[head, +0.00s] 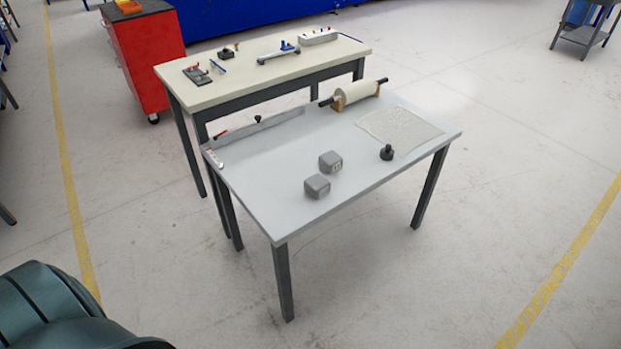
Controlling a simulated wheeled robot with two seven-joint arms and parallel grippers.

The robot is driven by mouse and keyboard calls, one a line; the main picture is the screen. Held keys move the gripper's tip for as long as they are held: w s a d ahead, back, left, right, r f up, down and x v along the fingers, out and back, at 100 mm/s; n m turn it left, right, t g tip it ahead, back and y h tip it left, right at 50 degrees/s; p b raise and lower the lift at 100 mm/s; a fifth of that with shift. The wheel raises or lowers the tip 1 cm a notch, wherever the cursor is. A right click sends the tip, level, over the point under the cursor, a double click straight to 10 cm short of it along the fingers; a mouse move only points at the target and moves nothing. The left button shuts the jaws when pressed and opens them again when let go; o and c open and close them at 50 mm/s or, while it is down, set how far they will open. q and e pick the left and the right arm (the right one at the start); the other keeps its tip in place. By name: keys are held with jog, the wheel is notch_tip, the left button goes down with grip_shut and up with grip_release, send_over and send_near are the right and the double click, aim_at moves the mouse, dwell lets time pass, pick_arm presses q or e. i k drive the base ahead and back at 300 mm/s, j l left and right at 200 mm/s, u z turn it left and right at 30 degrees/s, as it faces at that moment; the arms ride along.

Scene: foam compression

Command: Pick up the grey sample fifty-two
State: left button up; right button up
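Two small grey foam blocks stand on the grey-topped table (250,175). The nearer block (317,187) is close to the table's front edge. The farther block (330,162) stands just behind it and slightly to the right, with a small gap between them. Both seem to have dark markings on their front faces, too small to read, so I cannot tell which is sample fifty-two. Neither gripper is in view.
The table also holds a black knobbed weight (387,153), a pale textured sheet (399,130), a roll on a wooden stand (355,92) and a long metal ruler (258,127). A cream-topped bench (230,95) stands behind. Open floor lies in front.

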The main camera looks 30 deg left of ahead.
aim_at(317, 186)
jog(key=i+l+u, duration=0.1)
jog(key=i+u, duration=0.35)
jog(key=i+l+u, duration=0.25)
jog(key=i+u, duration=0.2)
jog(key=i+l+u, duration=0.15)
jog(key=i+l, duration=0.15)
